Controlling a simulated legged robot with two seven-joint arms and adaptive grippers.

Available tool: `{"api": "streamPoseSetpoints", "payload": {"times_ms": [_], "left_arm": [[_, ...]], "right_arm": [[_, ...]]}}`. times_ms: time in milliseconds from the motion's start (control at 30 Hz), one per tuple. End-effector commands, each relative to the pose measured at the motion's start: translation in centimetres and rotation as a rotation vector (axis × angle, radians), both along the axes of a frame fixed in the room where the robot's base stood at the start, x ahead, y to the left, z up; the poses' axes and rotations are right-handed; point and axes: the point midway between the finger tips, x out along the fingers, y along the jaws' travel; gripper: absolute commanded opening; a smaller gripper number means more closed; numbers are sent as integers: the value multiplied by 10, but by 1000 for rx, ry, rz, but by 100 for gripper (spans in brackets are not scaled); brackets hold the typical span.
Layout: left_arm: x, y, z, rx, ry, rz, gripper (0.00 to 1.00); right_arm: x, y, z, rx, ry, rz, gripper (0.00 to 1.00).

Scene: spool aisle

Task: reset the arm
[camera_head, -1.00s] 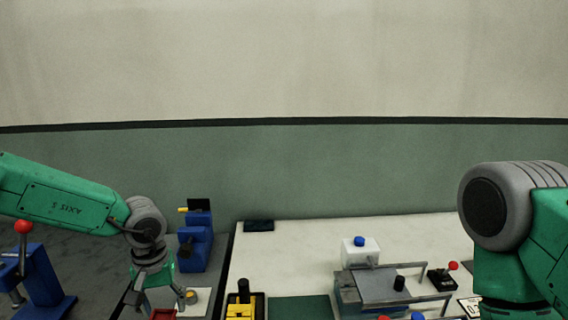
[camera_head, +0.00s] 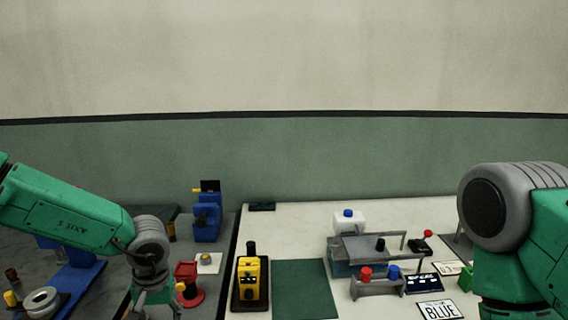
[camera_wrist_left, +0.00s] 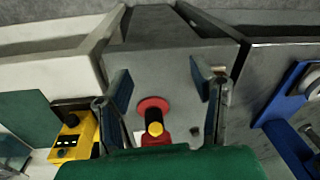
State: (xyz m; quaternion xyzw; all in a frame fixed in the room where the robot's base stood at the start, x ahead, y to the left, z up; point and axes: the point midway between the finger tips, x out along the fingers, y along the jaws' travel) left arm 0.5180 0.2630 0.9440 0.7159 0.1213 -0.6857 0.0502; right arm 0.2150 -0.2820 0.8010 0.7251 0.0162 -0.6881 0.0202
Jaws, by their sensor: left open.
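My left arm comes in from the left in the head view, with its left gripper (camera_head: 152,304) low at the bottom edge, over the dark grey table. In the left wrist view the left gripper (camera_wrist_left: 165,92) is open, its two fingers wide apart with nothing held. A red spool-shaped object (camera_wrist_left: 150,106) with a black shaft and yellow tip shows between and beyond the fingers. A red stand (camera_head: 189,284) is just right of the gripper in the head view. My right arm shows at the right edge; its gripper is out of view.
A yellow device (camera_head: 252,278) stands on the white table (camera_head: 290,225) beside a green mat (camera_head: 301,290). Blue machines (camera_head: 207,219) stand on the dark table at left.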

Motion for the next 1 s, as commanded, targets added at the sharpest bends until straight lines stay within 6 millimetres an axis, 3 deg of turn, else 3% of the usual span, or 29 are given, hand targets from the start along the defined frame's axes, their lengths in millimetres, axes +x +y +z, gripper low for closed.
{"api": "streamPoseSetpoints", "payload": {"times_ms": [267,467,567,733,900,1000], "left_arm": [[-30,15,-57,150,-67,-35,51],[-62,24,-111,238,-149,-101,51],[-90,26,-146,249,-198,-162,51],[-163,22,-201,155,-218,-268,51],[-243,19,-229,15,-126,-311,51],[-278,19,-233,-40,-65,-310,51]], "right_arm": [[0,0,-16,0,-1,0,0],[0,0,-32,0,0,0,0],[0,0,-44,0,0,0,0],[0,0,-67,0,0,0,0],[0,0,-83,0,0,0,0],[0,0,-89,0,0,0,0]]}}
